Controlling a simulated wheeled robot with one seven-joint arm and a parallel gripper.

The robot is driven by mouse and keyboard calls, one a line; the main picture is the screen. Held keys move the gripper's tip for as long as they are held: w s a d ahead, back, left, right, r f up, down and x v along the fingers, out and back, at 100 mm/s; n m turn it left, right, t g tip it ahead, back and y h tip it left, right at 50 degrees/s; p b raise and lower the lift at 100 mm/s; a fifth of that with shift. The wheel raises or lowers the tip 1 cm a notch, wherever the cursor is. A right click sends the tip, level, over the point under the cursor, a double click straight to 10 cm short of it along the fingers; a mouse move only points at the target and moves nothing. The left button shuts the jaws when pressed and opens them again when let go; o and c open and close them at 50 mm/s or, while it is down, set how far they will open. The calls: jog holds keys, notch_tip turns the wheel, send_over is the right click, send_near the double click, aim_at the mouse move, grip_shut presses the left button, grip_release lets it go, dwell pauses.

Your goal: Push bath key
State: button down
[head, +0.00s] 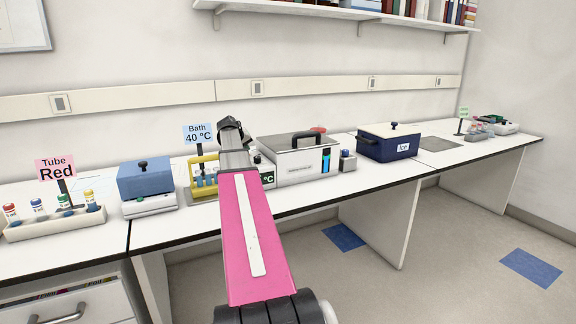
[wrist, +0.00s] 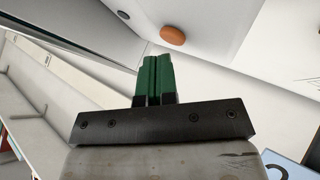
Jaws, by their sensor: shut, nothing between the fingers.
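The metal bath (head: 298,160) stands on the bench with a dark handle on its lid. Its small display (head: 267,179) reads "°C", the figures being hidden behind my arm. A sign (head: 197,133) reading "Bath 40 °C" stands left of my arm. In the wrist view, an orange-red round button (wrist: 172,35) sits on a pale surface, beyond my fingertips. A dark disc (wrist: 123,15) lies to its left. I cannot tell which is the bath key. My gripper (wrist: 157,60) has its green fingers together and empty, apart from the orange button in the picture. In the head view my arm hides the fingers.
A yellow rack (head: 203,172) stands left of my arm, close to it. Further left are a blue-lidded device (head: 146,182) and a tube rack (head: 52,222). A dark blue ice box (head: 389,143) stands right of the bath. A wall shelf (head: 350,17) hangs above.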

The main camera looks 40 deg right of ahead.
jog(key=shift+f, duration=0.15)
jog(key=shift+f, duration=0.3)
jog(key=shift+r, duration=0.2)
dwell(0.4)
jog(key=shift+r, duration=0.35)
jog(key=shift+r, duration=2.95)
